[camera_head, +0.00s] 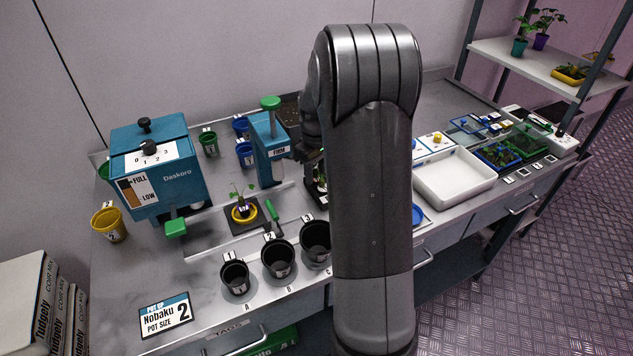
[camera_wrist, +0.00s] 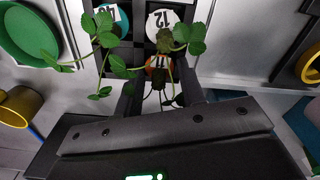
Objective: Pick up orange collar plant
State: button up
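The orange collar (camera_wrist: 157,64), with a dark number on it, shows in the wrist view in a dark rack (camera_wrist: 141,28). Green leaves and thin stems spread above and beside it; which of them belong to it is hard to tell. My gripper (camera_wrist: 158,90) has its two dark fingers apart, one on each side of the orange collar, with gaps between. Thin strands hang between the fingers. In the head view my arm hides most of the gripper and the rack; some leaves show beside it.
A white collar (camera_wrist: 162,20) and a teal collar (camera_wrist: 112,20) sit close by in the rack. A yellow-ringed plant (camera_head: 243,212) stands on a dark square left of my arm. Black pots (camera_head: 278,259) line the bench front. A white tray (camera_head: 453,178) lies to the right.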

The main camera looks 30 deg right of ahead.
jog(key=c, duration=0.6)
jog(key=shift+r, duration=0.5)
jog(key=r, duration=0.3)
jog(key=shift+s+d+r, duration=0.15)
jog(key=shift+d+r, duration=0.05)
jog(key=shift+r, duration=0.05)
jog(key=s+d+r, duration=0.6)
jog(key=s+d, duration=0.1)
jog(key=s, duration=0.1)
notch_tip(320, 180, up, 2)
send_over(317, 177)
jog(key=d, duration=0.5)
jog(key=shift+n, duration=0.3)
jog(key=shift+w+a+f, duration=0.1)
jog(key=shift+a+f, duration=0.05)
jog(key=shift+f, duration=2.9)
jog(key=shift+w+a+f, duration=0.1)
jog(key=shift+f, duration=2.9)
